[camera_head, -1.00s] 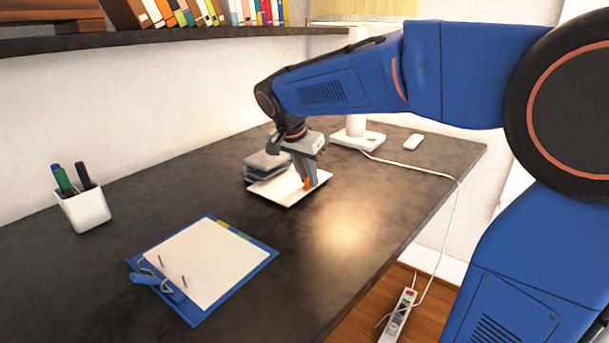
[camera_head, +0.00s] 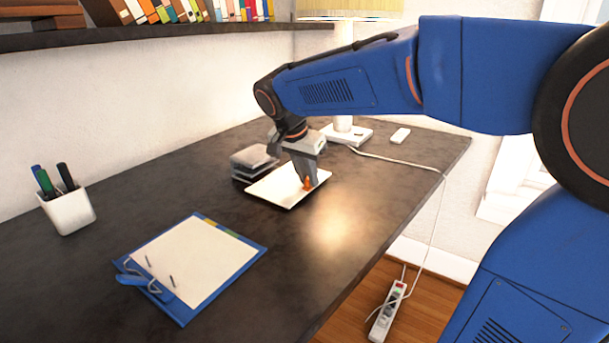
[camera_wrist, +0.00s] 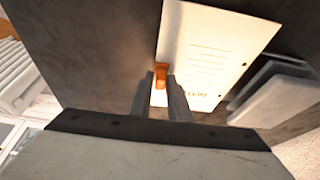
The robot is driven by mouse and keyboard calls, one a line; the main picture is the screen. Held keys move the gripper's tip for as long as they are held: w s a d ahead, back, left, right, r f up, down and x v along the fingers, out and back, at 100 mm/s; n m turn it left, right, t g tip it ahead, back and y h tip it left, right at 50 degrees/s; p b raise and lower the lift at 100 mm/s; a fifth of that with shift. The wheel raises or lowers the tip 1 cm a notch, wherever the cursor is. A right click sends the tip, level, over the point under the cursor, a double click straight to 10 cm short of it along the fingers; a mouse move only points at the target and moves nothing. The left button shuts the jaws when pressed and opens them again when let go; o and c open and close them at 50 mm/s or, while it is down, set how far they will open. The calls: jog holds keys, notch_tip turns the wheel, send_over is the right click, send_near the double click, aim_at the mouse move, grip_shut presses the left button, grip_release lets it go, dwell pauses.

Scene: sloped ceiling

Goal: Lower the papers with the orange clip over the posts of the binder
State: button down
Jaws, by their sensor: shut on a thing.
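The white papers (camera_head: 277,188) are at the back of the dark desk, next to a stack of grey trays. The orange clip (camera_head: 308,184) is on their near right edge. My gripper (camera_head: 304,177) is shut on the orange clip. In the wrist view the clip (camera_wrist: 161,75) is between my fingertips (camera_wrist: 160,88), and printed lines show on the papers (camera_wrist: 212,50). I cannot tell whether the papers touch the desk. The blue binder (camera_head: 183,314) lies open at the front left, with white sheets on it and thin upright posts (camera_head: 171,281) near its left side.
A grey tray stack (camera_head: 252,162) stands left of the papers, close to them. A white pen cup (camera_head: 68,212) is at the left. A lamp base (camera_head: 346,134) with a cable is behind. Bare desk lies between papers and binder.

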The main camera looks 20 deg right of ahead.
jog(key=c, duration=1.6)
grip_release()
